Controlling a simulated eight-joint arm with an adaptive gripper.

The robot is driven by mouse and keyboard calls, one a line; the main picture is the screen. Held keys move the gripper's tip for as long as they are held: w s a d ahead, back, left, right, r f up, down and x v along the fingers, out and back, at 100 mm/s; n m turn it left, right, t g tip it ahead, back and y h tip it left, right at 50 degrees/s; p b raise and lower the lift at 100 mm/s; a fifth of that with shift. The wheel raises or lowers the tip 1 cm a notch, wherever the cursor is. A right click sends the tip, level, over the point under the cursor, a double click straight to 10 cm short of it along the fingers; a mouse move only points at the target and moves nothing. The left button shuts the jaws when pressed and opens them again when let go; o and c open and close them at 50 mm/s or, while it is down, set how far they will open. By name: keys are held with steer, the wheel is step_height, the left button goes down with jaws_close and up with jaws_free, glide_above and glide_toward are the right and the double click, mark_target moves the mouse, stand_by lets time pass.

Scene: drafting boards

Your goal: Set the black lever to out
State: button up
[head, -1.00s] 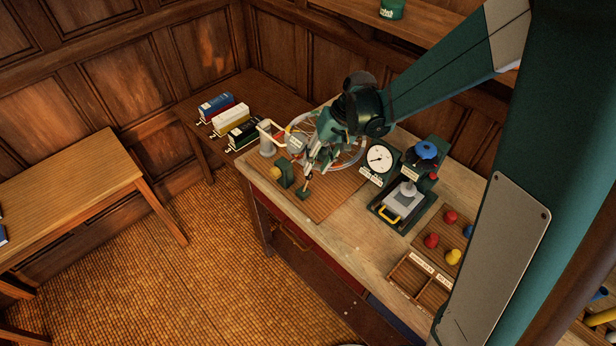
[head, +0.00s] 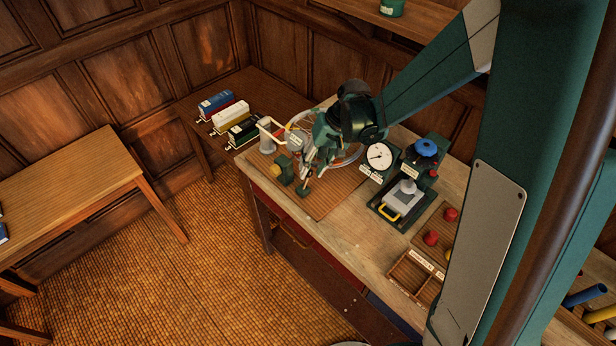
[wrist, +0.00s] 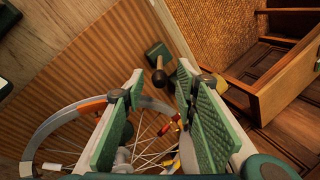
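The black lever shows in the wrist view as a dark round-ended knob (wrist: 159,76) on a short brownish stem, rising from a dark green base (wrist: 157,51). In the head view its small dark green base (head: 302,191) stands near the front edge of the ribbed brown mat, and my gripper hides most of the lever. My gripper (wrist: 161,71) is open, with green-padded fingers on either side of the lever's knob in the wrist view. I see no contact. In the head view my gripper (head: 304,178) is just above the base. No position lettering is readable.
A spoked wheel (wrist: 62,118) lies close beneath my fingers. A yellow knob (head: 275,170) on a green block is left of the lever. A dial gauge (head: 380,157) and a press with a blue knob (head: 425,147) stand to the right. The mat's front right part is bare.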

mark_target(306, 181)
steer(key=shift+x, duration=2.3)
jaws_close()
